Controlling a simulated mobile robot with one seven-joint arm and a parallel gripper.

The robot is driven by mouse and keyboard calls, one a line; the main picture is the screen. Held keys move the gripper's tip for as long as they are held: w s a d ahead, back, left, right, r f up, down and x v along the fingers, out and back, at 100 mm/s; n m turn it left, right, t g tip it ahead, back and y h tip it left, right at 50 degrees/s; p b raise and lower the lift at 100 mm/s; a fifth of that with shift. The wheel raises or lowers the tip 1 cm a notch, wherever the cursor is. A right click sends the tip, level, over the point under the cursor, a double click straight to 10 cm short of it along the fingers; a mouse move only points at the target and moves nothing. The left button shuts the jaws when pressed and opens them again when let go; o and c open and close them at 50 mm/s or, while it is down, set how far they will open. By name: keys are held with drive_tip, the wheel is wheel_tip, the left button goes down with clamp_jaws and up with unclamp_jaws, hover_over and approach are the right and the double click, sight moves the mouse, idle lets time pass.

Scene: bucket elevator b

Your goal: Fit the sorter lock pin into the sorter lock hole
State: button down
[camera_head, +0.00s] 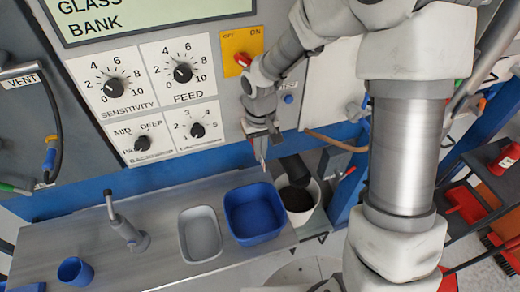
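My gripper (263,160) points down in front of the grey control panel (225,85), above the back of the blue bin (254,212). Its fingers look thin and close together. At this size I cannot tell whether they are apart or hold anything. I cannot pick out the sorter lock pin or the sorter lock hole with certainty. A small blue and orange handle (49,158) hangs by a dark cord at the left, below the VENT label. My arm covers much of the right side of the view.
A grey bin (200,236), a blue cup (75,270) and a grey post (128,235) stand on the metal shelf (165,205). A white bucket (301,207) under a dark spout is right of the blue bin. Red items (468,205) sit on a rack at the right.

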drive_tip(key=shift+s+d, duration=0.25)
drive_tip(key=shift+s, duration=0.6)
drive_tip(key=shift+s+d, duration=0.25)
drive_tip(key=shift+s, duration=0.65)
drive_tip(key=shift+s+d, duration=0.25)
drive_tip(key=shift+s, duration=0.6)
drive_tip(key=shift+s, duration=0.1)
drive_tip(key=s, duration=0.2)
drive_tip(key=s+d, duration=0.1)
drive_tip(key=shift+s, duration=0.35)
drive_tip(key=shift+d, duration=0.1)
